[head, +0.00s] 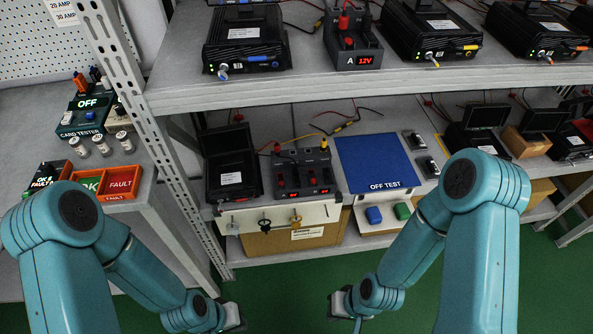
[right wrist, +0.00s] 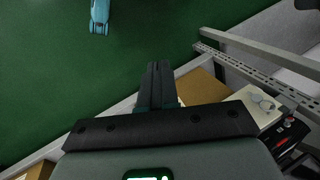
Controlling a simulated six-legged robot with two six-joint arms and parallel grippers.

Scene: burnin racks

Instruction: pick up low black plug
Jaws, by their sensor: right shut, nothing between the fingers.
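On the lower shelf, a dark supply box (head: 303,174) with red displays stands left of the blue mat. A dark plug-like piece (head: 264,224) hangs on the white panel below the shelf edge. I cannot tell which is the low black plug. My right gripper (head: 338,304) is low over the floor, apart from the shelf; in the right wrist view its fingers (right wrist: 160,72) are shut and empty. My left gripper (head: 234,318) is low near the bottom edge; its fingers are unclear.
A blue OFF TEST mat (head: 377,162) lies beside the supply box. The perforated rack post (head: 135,85) stands at the left, and the upper shelf (head: 300,82) overhangs the lower one. A cardboard box (head: 295,238) sits below. The green floor (head: 285,285) is clear between my arms.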

